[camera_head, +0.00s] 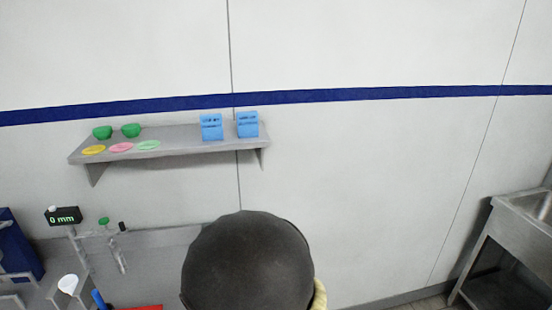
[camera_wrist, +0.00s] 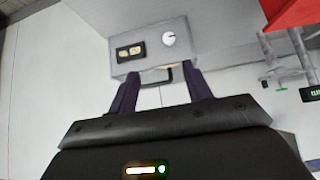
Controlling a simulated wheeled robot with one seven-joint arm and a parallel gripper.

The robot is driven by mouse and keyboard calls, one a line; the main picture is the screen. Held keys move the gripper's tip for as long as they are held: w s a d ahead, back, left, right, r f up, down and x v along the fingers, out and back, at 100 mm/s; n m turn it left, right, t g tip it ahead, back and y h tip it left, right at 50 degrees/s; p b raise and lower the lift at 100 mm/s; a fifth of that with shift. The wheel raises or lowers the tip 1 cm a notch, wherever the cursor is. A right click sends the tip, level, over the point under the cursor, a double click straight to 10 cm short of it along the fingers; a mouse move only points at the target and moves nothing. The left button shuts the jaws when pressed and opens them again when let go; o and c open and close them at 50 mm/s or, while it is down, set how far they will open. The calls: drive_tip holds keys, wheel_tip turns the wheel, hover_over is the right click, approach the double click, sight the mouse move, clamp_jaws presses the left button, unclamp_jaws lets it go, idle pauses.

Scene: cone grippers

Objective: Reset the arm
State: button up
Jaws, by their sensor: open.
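My gripper (camera_wrist: 162,74) shows in the wrist view with its two dark purple fingers spread apart. Nothing is held between them. A light grey box (camera_wrist: 150,48) with a round white dial and a dark panel shows beyond the fingertips; I cannot tell how far off it is. In the head view a large dark rounded part of my arm fills the bottom middle, and my gripper is hidden there.
A grey wall shelf (camera_head: 185,142) carries two green bowls (camera_head: 131,130), coloured discs (camera_head: 121,147) and two blue boxes (camera_head: 247,124). A bench with a 0 mm display (camera_head: 64,216) stands lower left, a metal sink (camera_head: 525,213) at right. A red object (camera_wrist: 292,12) shows in the wrist view.

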drive_tip(key=s+d+r+m+g, duration=0.1)
drive_tip(key=s+d+g, duration=0.1)
drive_tip(key=d, duration=0.7)
drive_tip(key=s+d+r+g+h, duration=0.1)
drive_tip(key=s+d+r, duration=0.1)
drive_tip(key=d, duration=0.8)
drive_tip(key=s+d+r+m+g, duration=0.1)
drive_tip(key=s+d, duration=0.3)
drive_tip(key=d, duration=0.5)
drive_tip(key=shift+d+r+m+g+h, duration=0.35)
drive_tip(key=shift+r+g, duration=0.2)
drive_tip(key=shift+g, duration=0.25)
